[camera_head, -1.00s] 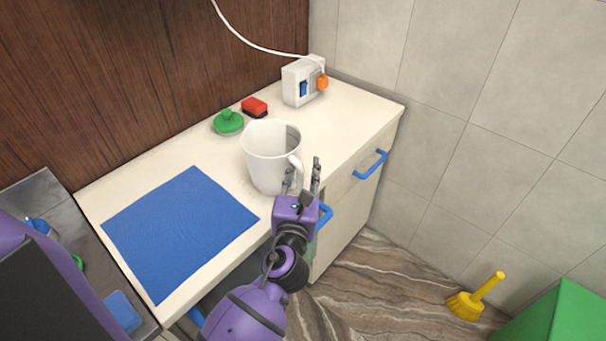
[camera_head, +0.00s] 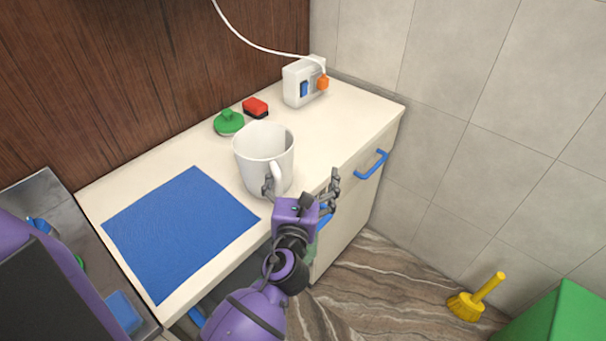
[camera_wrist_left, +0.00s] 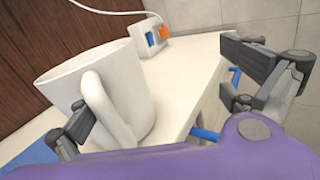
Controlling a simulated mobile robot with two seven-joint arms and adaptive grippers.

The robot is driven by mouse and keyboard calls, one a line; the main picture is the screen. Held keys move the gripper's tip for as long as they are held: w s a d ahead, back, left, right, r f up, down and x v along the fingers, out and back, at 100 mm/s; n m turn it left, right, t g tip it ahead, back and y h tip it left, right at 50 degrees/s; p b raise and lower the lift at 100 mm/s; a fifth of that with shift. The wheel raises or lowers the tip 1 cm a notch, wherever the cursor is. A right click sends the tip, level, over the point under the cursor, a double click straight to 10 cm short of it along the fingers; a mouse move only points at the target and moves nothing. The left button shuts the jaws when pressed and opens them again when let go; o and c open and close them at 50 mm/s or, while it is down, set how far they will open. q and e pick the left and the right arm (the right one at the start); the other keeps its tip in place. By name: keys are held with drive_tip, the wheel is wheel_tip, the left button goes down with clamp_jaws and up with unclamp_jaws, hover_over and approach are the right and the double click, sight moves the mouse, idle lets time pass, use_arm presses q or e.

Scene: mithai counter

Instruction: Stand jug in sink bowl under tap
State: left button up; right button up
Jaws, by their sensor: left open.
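The white jug (camera_head: 262,155) stands upright on the cream counter, its handle (camera_head: 277,178) turned toward my left gripper (camera_head: 303,183). The gripper is open at the counter's front edge. Its left finger overlaps the jug's side by the handle; its right finger is out past the handle, over the edge. In the left wrist view the jug (camera_wrist_left: 140,85) and its handle (camera_wrist_left: 108,105) are close, with the gripper (camera_wrist_left: 160,110) fingers spread wide and the left finger by the handle. I cannot tell if it touches. A steel surface (camera_head: 45,195) at the left is partly hidden; no tap shows.
A blue mat (camera_head: 180,230) lies left of the jug. A green lid-like thing (camera_head: 228,122), a red and black sponge (camera_head: 255,107) and a white socket box (camera_head: 303,82) stand behind. Blue drawer handles (camera_head: 370,164) stick out in front. A yellow brush (camera_head: 475,300) is on the floor.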

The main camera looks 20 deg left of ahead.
use_arm(q)
drive_tip(key=v, duration=1.1)
drive_tip(key=shift+s, duration=0.3)
drive_tip(key=shift+d, duration=0.1)
